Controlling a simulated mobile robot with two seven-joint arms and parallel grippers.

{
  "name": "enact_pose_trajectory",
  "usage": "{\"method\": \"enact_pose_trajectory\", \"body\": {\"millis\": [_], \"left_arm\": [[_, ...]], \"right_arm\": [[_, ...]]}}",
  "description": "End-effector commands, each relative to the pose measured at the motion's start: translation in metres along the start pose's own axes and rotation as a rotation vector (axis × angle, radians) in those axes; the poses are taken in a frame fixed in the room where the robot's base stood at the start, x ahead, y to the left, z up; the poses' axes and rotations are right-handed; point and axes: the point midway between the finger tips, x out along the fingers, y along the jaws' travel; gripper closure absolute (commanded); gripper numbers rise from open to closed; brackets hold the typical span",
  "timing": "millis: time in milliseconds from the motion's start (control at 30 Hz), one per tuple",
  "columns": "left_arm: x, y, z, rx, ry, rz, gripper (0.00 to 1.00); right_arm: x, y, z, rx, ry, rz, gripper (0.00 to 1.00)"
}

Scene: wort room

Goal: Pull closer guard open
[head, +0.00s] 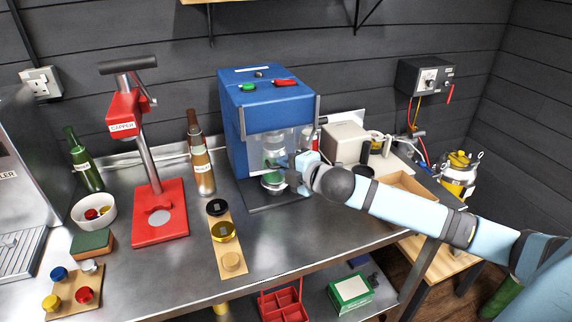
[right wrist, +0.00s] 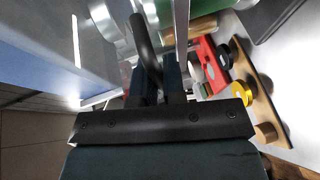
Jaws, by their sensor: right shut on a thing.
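The closer is a blue machine (head: 262,100) with a green and a red button on top, standing on the steel bench against the wall. Its clear guard (head: 268,143) hangs across the front, between upright grey bars. A can or jar (head: 272,178) shows inside, behind the guard. My right gripper (head: 300,164) is at the guard's right front side, its arm reaching in from the right. In the right wrist view its fingers (right wrist: 160,82) are shut on a dark bar-shaped handle (right wrist: 146,45); the gripped part is partly hidden. My left gripper is not in view.
A red capper (head: 160,223) stands to the left. A wooden board (head: 229,251) with round lids lies in front of the closer. A brown bottle (head: 201,165) stands close to its left. A pale box (head: 344,142) and a wooden tray (head: 408,185) are to the right.

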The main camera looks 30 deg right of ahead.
Motion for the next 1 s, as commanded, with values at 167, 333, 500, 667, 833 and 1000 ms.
{"method": "enact_pose_trajectory", "body": {"millis": [167,333,500,667,833,1000], "left_arm": [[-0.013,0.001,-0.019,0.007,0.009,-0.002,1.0],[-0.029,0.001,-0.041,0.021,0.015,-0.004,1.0],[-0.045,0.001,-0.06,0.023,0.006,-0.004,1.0],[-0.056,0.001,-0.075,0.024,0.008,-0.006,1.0],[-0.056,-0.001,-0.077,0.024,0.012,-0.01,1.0],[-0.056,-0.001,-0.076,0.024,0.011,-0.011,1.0]], "right_arm": [[-0.005,0.025,-0.002,-0.001,0.0,0.004,1.0],[-0.011,0.057,-0.004,-0.003,0.0,0.004,1.0],[-0.018,0.087,-0.006,-0.003,0.0,0.004,1.0],[-0.021,0.107,-0.008,-0.002,-0.001,0.004,1.0],[-0.022,0.107,-0.008,-0.001,-0.001,0.003,1.0],[-0.021,0.106,-0.008,-0.001,0.0,0.003,1.0]]}}
